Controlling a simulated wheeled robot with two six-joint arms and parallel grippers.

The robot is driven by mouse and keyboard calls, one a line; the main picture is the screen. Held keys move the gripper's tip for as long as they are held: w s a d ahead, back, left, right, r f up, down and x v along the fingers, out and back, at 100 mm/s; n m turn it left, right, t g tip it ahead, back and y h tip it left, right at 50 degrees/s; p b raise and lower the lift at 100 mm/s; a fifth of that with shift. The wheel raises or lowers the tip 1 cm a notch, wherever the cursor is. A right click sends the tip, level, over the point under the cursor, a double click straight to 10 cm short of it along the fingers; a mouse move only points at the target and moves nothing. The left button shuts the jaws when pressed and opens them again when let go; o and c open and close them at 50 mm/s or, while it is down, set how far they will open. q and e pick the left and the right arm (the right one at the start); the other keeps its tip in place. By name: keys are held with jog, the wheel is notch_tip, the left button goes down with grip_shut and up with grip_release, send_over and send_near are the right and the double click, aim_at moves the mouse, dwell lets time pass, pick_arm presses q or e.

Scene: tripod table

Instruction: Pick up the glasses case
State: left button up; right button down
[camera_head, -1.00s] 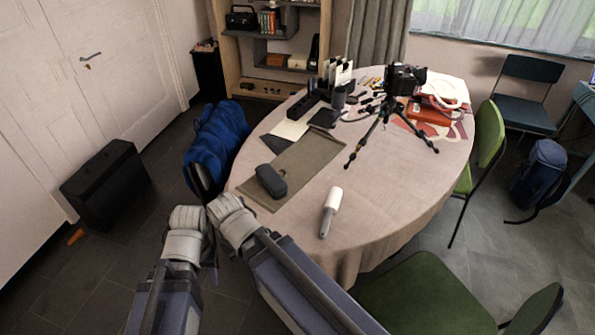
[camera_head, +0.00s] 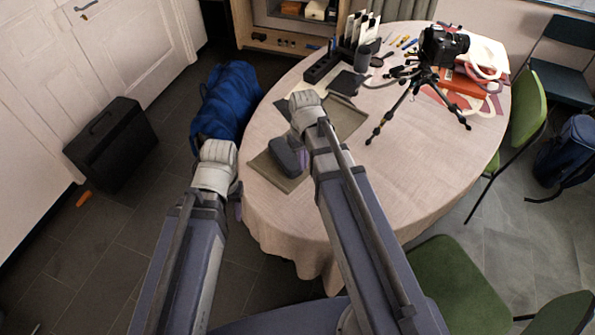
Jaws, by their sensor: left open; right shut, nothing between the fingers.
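The dark grey glasses case (camera_head: 284,156) lies on the olive-brown mat (camera_head: 346,118) on the left part of the round table (camera_head: 400,180). Its right end is partly covered by my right arm. My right gripper (camera_head: 304,160) is over the mat, just right of the case. It is shut and empty; whether it touches the case cannot be told. My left gripper (camera_head: 238,207) is open and empty, left of the case, by the table's left edge. The wrists hide most of the fingers in both.
A black tripod with a camera (camera_head: 440,46) stands on the right of the table. A black organiser (camera_head: 322,67) and a dark cup (camera_head: 362,57) stand at the back. A blue bag (camera_head: 226,100) is left of the table, and a green chair (camera_head: 455,285) is in front.

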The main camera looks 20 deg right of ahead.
notch_tip(320, 180, down, 11)
jog(key=b, duration=1)
jog(key=shift+r+b, duration=0.1)
jog(key=shift+b, duration=0.3)
jog(key=w, duration=0.3)
jog(key=shift+a+r+p, duration=0.25)
jog(key=shift+r+p, duration=0.15)
jog(key=shift+w+a, duration=0.1)
jog(key=shift+w, duration=0.35)
jog(key=w+a, duration=0.1)
jog(key=w, duration=0.8)
jog(key=w+a, duration=0.2)
jog(key=w, duration=0.7)
jog(key=w+a, duration=0.2)
jog(key=w, duration=0.7)
jog(key=shift+w+a, duration=0.15)
jog(key=shift+w, duration=0.1)
jog(key=shift+s, duration=0.15)
